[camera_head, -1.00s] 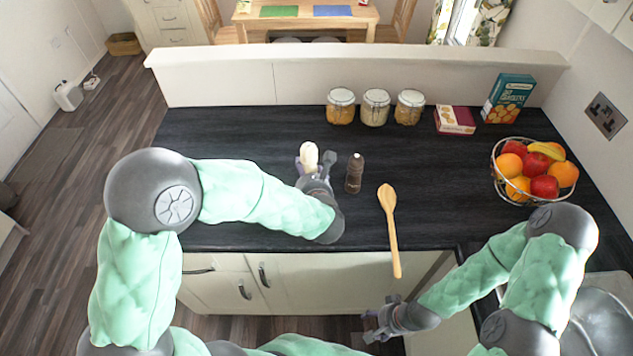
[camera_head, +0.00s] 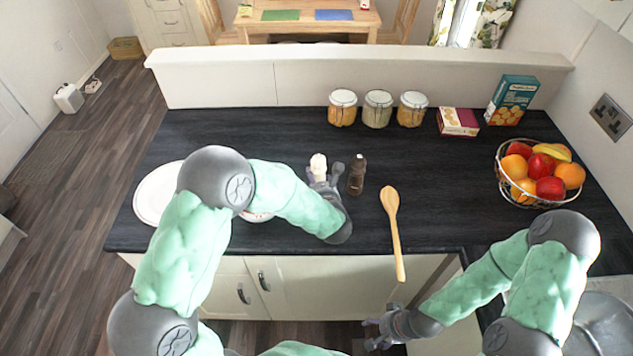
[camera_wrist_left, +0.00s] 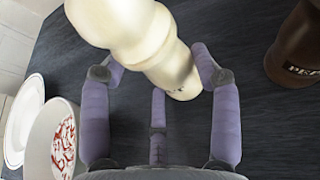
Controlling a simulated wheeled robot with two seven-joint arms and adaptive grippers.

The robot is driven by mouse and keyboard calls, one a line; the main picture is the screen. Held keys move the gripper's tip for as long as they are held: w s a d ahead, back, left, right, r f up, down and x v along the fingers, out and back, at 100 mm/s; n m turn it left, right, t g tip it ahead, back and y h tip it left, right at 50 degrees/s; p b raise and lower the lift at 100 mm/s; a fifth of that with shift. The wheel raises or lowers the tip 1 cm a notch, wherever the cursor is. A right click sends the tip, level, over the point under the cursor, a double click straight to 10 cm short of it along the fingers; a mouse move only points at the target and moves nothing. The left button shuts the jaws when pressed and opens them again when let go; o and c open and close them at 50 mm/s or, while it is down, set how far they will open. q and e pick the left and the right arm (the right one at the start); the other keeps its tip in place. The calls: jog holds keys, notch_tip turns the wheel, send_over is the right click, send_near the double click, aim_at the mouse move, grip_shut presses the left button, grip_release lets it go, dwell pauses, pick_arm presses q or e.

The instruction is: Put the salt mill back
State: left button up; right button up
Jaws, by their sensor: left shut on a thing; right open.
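The cream salt mill (camera_head: 318,166) is in my left gripper (camera_head: 325,177), over the middle of the dark counter. In the left wrist view the salt mill (camera_wrist_left: 140,45) is between the purple fingers (camera_wrist_left: 155,85), which are shut on it. I cannot tell whether its base touches the counter. The dark brown pepper mill (camera_head: 357,175) stands upright just right of it, apart from it; it also shows at the right edge of the left wrist view (camera_wrist_left: 298,50). My right gripper (camera_head: 380,329) is open and empty, low in front of the counter.
A wooden spoon (camera_head: 394,230) lies right of the pepper mill. Several jars, boxes and a fruit basket (camera_head: 527,201) stand behind and right. The counter between mills and jars is clear.

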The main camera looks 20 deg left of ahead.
pick_arm(q)
jog(key=o, duration=1.1)
jog(key=shift+f, duration=0.1)
jog(key=shift+s+d+r, duration=0.15)
jog(key=shift+s+r, duration=0.1)
jog(key=shift+r, duration=0.05)
jog(key=shift+p+v, duration=1.1)
jog(key=shift+v, duration=4.6)
